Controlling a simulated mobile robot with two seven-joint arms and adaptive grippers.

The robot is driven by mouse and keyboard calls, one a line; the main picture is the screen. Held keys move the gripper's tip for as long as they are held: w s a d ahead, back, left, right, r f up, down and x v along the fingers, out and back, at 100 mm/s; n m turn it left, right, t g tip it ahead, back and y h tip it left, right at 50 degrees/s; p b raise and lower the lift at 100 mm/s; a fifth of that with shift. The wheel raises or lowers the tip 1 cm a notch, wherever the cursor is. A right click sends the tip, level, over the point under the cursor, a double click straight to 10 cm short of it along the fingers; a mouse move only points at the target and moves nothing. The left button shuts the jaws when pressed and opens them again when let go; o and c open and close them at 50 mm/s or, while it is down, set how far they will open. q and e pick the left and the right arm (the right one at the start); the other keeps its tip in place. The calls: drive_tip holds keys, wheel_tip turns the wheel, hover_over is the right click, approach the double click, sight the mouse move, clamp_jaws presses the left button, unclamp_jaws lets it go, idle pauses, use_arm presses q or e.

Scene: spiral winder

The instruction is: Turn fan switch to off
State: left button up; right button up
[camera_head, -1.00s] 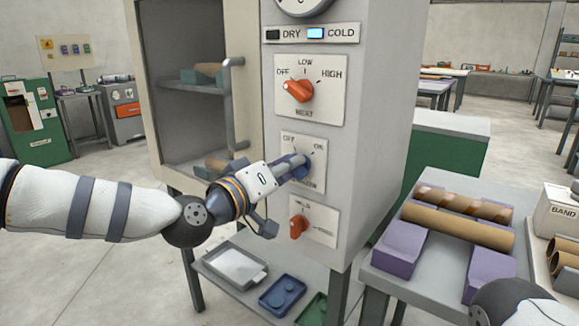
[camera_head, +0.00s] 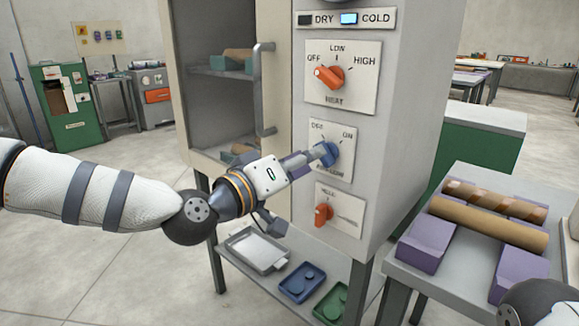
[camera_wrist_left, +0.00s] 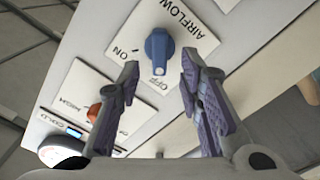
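The fan switch is a blue knob (camera_head: 329,153) on the AIRFLOW plate (camera_head: 343,170) of the grey cabinet, marked OFF at upper left and ON at upper right. In the left wrist view the knob (camera_wrist_left: 158,46) stands between and beyond my open fingertips, with a visible gap on each side. My left gripper (camera_wrist_left: 160,64) holds nothing. Only a dark joint of my right arm shows at the lower right; its gripper is out of view.
An orange HEAT knob (camera_head: 330,77) sits above and another orange knob (camera_head: 322,214) below. A bench (camera_head: 455,282) with tubes on purple blocks stands right. Trays (camera_head: 302,282) lie on the lower shelf.

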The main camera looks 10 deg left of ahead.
use_arm(q)
drive_tip(key=v, duration=0.8)
drive_tip(key=shift+s, duration=0.1)
